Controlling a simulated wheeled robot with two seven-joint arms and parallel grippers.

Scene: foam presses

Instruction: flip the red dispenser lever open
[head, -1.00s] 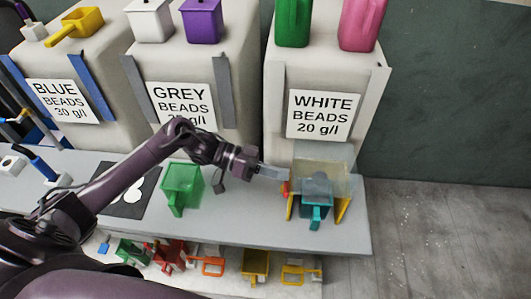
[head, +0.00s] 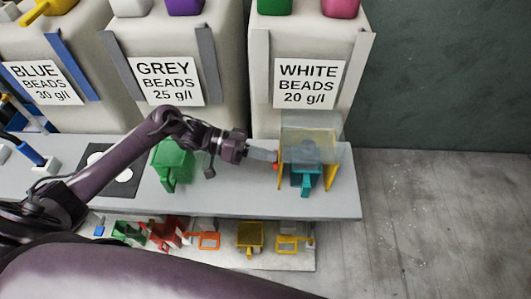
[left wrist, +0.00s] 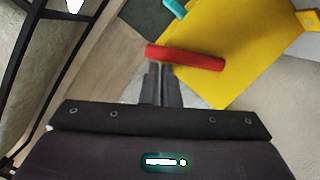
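The red dispenser lever (head: 276,166) shows as a small red spot at the left side of the dispenser, mostly hidden behind my gripper. In the left wrist view the lever (left wrist: 185,57) is a red bar lying across, just past my fingertips, in front of a yellow side panel (left wrist: 235,50). The dispenser (head: 328,135) has a clear box on yellow legs, with a teal scoop (head: 305,178) under it. My left gripper (head: 275,156) has its fingers together, with nothing seen between them. The tips are at or very near the lever; contact cannot be told. My right gripper is not in view.
A green scoop (head: 172,160) stands on the grey shelf (head: 225,203), left of the dispenser. Large bead sacks stand behind, the white beads sack (head: 305,30) closest. A lower shelf holds several coloured scoops and a yellow one (head: 250,237). Floor is clear at right.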

